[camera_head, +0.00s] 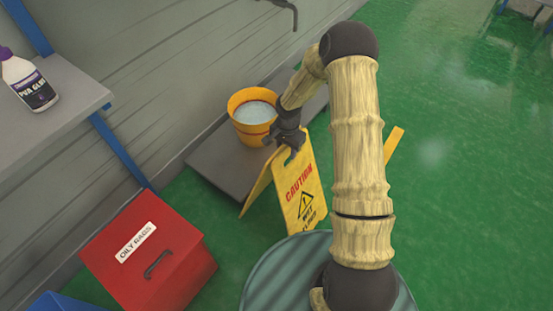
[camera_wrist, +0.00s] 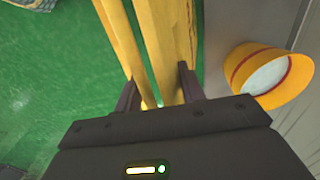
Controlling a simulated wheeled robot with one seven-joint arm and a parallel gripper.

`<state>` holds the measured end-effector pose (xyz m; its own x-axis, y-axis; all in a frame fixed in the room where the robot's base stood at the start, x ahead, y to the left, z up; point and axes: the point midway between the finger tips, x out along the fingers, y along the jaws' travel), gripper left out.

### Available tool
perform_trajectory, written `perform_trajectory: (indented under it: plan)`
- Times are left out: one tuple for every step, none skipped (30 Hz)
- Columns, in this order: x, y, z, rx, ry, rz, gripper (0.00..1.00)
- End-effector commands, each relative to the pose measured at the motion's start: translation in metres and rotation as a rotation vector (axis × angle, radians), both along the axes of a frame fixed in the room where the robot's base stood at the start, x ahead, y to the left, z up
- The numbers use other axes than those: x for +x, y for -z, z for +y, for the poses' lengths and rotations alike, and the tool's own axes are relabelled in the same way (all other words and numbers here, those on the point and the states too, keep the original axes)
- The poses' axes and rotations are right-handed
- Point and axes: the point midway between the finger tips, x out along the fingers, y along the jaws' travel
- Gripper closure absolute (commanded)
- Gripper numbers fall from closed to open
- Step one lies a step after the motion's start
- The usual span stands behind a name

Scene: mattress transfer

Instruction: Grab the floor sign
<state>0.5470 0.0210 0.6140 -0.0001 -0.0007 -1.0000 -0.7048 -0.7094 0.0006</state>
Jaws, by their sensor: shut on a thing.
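The yellow floor sign (camera_head: 301,192) stands open on its two panels on the green floor, with "CAUTION" and "WET FLOOR" lettering on its front. My gripper (camera_head: 291,138) is at its top edge in the head view. In the wrist view, my gripper (camera_wrist: 158,90) has its dark fingers on either side of the sign's yellow panels (camera_wrist: 168,40) and is shut on them.
A yellow bucket (camera_head: 254,116) with pale contents stands on a grey slab (camera_head: 216,165) by the wall, close to my gripper. A red "OILY RAGS" bin (camera_head: 184,270) is at lower left. A shelf with a glue bottle (camera_head: 27,82) is at upper left. Green floor is open at right.

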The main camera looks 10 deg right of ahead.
Motion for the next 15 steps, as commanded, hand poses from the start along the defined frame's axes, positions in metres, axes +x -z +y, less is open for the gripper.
perform_trajectory:
  plan:
    - [0.011, -0.002, -0.010, 0.001, 0.005, -0.004, 1.00]
    - [0.016, -0.002, -0.015, 0.002, 0.006, -0.005, 1.00]
    - [0.022, -0.001, -0.020, 0.001, 0.004, -0.003, 1.00]
    - [0.026, -0.001, -0.025, 0.001, 0.003, -0.004, 1.00]
    - [0.030, -0.001, -0.029, 0.001, 0.004, -0.004, 1.00]
    - [0.035, -0.001, -0.034, 0.002, 0.003, -0.004, 1.00]
    - [0.038, -0.001, -0.037, 0.001, 0.002, -0.004, 1.00]
    - [0.041, -0.001, -0.039, 0.001, 0.000, -0.003, 1.00]
    - [0.044, -0.001, -0.042, 0.001, 0.000, -0.002, 1.00]
    - [0.046, -0.001, -0.044, 0.001, -0.001, -0.003, 1.00]
    - [0.048, -0.001, -0.045, 0.001, -0.001, -0.003, 1.00]
    - [0.050, -0.001, -0.047, 0.001, -0.001, -0.003, 1.00]
    - [0.051, -0.001, -0.048, 0.001, -0.001, -0.003, 1.00]
    - [0.052, -0.001, -0.049, 0.001, -0.002, -0.002, 1.00]
    - [0.052, -0.001, -0.050, 0.001, -0.002, -0.001, 1.00]
